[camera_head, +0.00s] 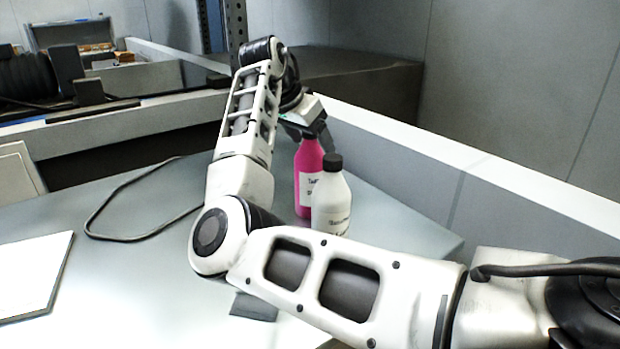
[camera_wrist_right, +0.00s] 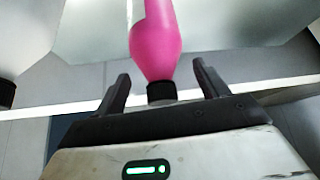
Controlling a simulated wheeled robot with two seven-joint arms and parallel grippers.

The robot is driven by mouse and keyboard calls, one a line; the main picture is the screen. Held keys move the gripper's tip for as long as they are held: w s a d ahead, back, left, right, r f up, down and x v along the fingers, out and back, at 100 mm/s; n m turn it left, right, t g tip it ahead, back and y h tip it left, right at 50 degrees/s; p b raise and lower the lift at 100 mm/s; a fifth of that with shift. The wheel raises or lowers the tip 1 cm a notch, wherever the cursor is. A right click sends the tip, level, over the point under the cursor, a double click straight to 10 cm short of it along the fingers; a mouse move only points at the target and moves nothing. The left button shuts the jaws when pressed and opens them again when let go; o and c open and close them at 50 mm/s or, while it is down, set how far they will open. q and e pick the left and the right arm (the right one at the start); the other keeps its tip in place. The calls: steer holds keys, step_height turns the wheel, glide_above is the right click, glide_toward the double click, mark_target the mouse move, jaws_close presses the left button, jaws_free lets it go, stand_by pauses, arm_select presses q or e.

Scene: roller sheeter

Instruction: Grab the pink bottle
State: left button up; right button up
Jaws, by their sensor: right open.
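The pink bottle (camera_head: 307,180) stands upright on the grey table, behind and left of a white bottle. My right gripper (camera_head: 312,128) is at the top of the pink bottle in the head view and covers its cap. In the right wrist view the pink bottle (camera_wrist_right: 155,40) shows with its black cap (camera_wrist_right: 161,92) between the two dark fingers of the right gripper (camera_wrist_right: 160,80). The fingers are apart, with a gap on each side of the cap. My left gripper is not in view.
The white bottle (camera_head: 331,200) with a black cap stands close beside the pink one. A low grey wall (camera_head: 410,165) runs along the right side. A black cable (camera_head: 120,190) and a white panel (camera_head: 32,275) lie on the left of the table.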

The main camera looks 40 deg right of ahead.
steer(key=shift+x, duration=1.1)
jaws_close()
steer(key=shift+a, duration=0.1)
